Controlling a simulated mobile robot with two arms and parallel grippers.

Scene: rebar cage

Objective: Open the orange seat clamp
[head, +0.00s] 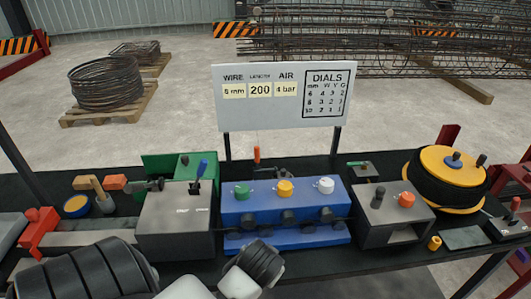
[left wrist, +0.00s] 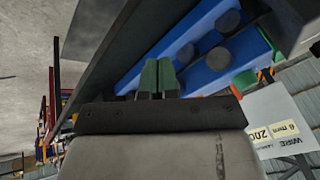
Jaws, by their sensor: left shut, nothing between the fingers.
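Which part is the orange seat clamp is not certain from these views. An orange-red clamp-like block with a knob (head: 38,226) stands at the bench's left end in the head view. A small orange upright handle (head: 257,155) stands behind the blue machine (head: 285,212). My left arm crosses the bottom of the head view, and its fingertips are not clear there. In the left wrist view my left gripper (left wrist: 157,78) is shut and empty, its fingers pointing toward the blue machine (left wrist: 205,60). My right gripper is not in view.
A grey box with a blue lever (head: 175,215) stands left of the blue machine. A grey box with an orange knob (head: 395,215) and a yellow-black reel (head: 447,180) stand to the right. A white sign (head: 280,97) rises behind. Loose orange blocks (head: 114,182) lie at left.

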